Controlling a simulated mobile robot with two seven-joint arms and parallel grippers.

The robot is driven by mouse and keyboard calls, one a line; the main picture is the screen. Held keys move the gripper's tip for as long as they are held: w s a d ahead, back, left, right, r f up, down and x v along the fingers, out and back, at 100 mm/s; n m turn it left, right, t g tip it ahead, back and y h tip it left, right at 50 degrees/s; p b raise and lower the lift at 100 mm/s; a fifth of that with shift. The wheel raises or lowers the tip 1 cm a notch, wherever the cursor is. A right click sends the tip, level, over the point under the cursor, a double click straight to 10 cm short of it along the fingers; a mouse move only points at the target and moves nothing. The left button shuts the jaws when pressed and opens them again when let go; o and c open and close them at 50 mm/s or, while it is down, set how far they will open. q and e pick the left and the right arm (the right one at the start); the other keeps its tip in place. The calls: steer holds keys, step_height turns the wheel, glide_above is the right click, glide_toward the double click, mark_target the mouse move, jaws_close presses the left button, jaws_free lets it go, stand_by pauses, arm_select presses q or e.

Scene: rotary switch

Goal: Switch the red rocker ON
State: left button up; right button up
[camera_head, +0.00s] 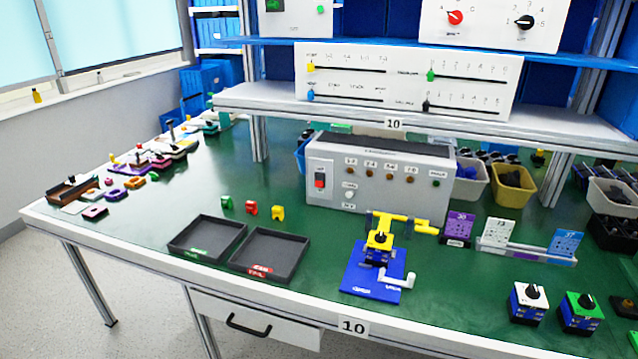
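The red rocker (320,181) sits in a white plate at the left end of the front of a grey control box (380,178). The box stands on the green table below the shelf. The rocker's lower part shows red and its upper part dark. The small lettering around it is too small to read, and I cannot tell which way it is tipped. Neither of my grippers shows in the head view.
In front of the box lie small coloured blocks (251,208) and two black trays (208,238). A blue and yellow fixture (376,265) stands before its right half. Rotary switch blocks (528,300) are at the front right. The shelf (350,110) overhangs behind.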

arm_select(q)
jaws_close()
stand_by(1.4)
